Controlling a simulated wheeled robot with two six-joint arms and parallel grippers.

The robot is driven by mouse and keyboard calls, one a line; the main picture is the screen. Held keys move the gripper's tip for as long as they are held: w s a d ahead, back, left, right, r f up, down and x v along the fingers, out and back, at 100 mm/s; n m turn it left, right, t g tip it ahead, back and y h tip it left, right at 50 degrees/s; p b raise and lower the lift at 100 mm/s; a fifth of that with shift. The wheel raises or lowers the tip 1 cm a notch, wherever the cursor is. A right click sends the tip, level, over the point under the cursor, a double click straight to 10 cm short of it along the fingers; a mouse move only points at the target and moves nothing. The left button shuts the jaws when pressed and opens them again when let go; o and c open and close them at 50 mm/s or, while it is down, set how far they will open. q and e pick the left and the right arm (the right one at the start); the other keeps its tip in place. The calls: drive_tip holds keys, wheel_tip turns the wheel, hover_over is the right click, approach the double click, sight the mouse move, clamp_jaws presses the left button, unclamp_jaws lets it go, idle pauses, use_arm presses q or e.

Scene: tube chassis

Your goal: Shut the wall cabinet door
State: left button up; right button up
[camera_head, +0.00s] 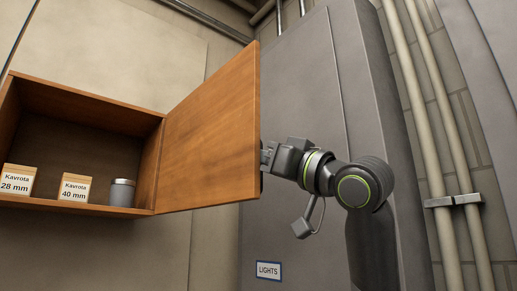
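The wooden wall cabinet (88,113) is on the wall at the left, with its inside showing. Its door (211,138) is hinged on the cabinet's right side and stands open, swung out toward me. My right gripper (265,157) is at the free right edge of the door, about halfway down or a little lower. Its fingertips are partly hidden by the door edge, so I cannot tell whether they grip the door or only touch it. My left gripper is not in view.
In the cabinet stand two boxes, labelled Kavrota 28 mm (18,181) and Kavrota 40 mm (75,188), and a grey canister (122,193). A tall grey metal cabinet (290,95) stands behind my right arm. Pipes (427,130) run up the right wall.

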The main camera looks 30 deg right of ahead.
clamp_jaws()
idle(0.5)
